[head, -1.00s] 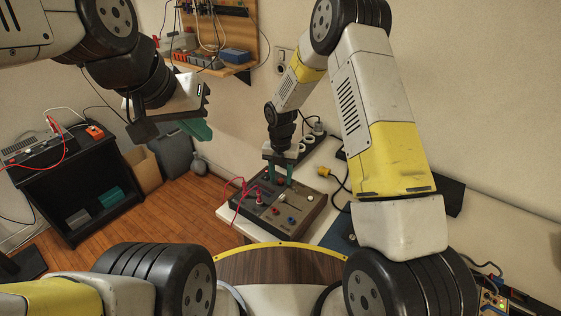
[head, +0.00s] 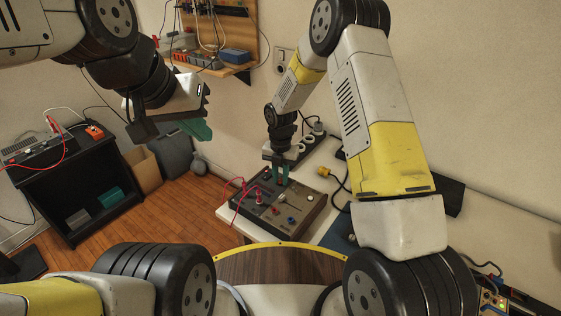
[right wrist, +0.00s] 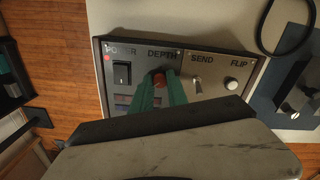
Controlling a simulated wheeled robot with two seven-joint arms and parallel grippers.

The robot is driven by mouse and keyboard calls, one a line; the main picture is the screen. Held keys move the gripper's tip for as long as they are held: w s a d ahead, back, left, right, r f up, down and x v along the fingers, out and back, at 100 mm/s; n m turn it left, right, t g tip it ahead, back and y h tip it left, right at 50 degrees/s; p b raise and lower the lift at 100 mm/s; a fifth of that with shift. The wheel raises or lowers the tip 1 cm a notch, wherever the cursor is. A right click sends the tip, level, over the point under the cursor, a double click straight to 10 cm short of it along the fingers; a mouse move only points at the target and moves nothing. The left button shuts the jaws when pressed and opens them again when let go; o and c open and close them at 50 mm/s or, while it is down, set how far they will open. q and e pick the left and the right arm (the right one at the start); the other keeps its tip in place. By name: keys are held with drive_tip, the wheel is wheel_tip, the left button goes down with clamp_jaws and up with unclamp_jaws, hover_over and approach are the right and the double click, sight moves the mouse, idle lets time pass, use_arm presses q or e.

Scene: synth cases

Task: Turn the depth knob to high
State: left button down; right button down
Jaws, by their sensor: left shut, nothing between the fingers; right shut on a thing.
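The control box (head: 315,206) lies on the white table. In the right wrist view its panel (right wrist: 205,66) reads POWER, DEPTH, SEND and FLIP. The red depth knob (right wrist: 159,79) sits under the DEPTH label. My right gripper (head: 282,181) reaches down onto the box, and its green fingers (right wrist: 158,92) are shut on this knob, one on each side. The fingers hide much of the knob, and I cannot make out its pointer or scale. My left gripper (head: 200,131) is shut and empty in the air, left of and well above the box.
Beside the knob are a black power rocker switch (right wrist: 122,73), a SEND toggle (right wrist: 197,84) and a white FLIP button (right wrist: 232,83). Red leads (head: 240,190) plug into the box. A power strip (head: 309,141) and a yellow plug (head: 325,171) lie behind it.

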drive_tip(key=m, duration=0.3)
drive_tip(key=shift+m, duration=0.4)
drive_tip(key=m, duration=0.3)
drive_tip(key=shift+m, duration=0.4)
drive_tip(key=m, duration=1)
drive_tip(key=shift+m, duration=0.4)
drive_tip(key=m, duration=0.3)
drive_tip(key=shift+m, duration=0.3)
drive_tip(key=m, duration=0.3)
drive_tip(key=shift+m, duration=0.3)
drive_tip(key=m, duration=0.3)
drive_tip(key=shift+m, duration=0.3)
drive_tip(key=m, duration=1.1)
drive_tip(key=shift+m, duration=0.4)
drive_tip(key=m, duration=1.2)
